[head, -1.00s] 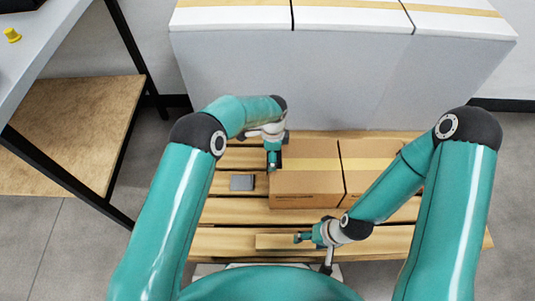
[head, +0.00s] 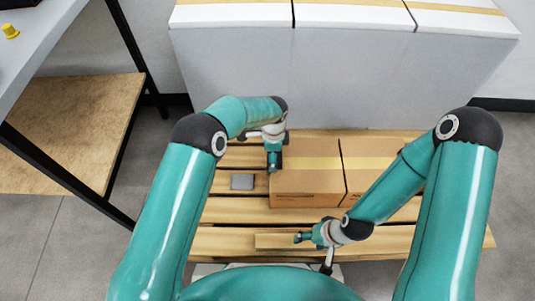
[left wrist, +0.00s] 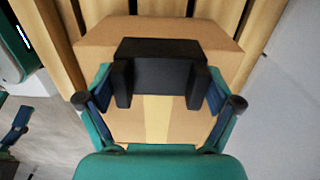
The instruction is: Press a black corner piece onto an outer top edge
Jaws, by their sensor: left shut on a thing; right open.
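A cardboard box (head: 306,185) with a tape stripe lies on the wooden pallet; it also fills the middle of the left wrist view (left wrist: 185,122). My left gripper (head: 275,166) is at the box's left outer top edge. In the left wrist view, my left gripper (left wrist: 160,95) is shut on a black corner piece (left wrist: 157,72), which lies across the box's tape line at an edge. I cannot tell whether the piece is fully seated. In the head view, the gripper mostly hides it. My right gripper (head: 302,238) is open and empty, low near the pallet's front.
A second box (head: 360,170) stands right beside the first, partly behind my right arm. A small grey block (head: 242,182) lies on the pallet (head: 230,215) to the left. Large white boxes (head: 345,75) stand behind. A black-framed table (head: 85,105) is at the left.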

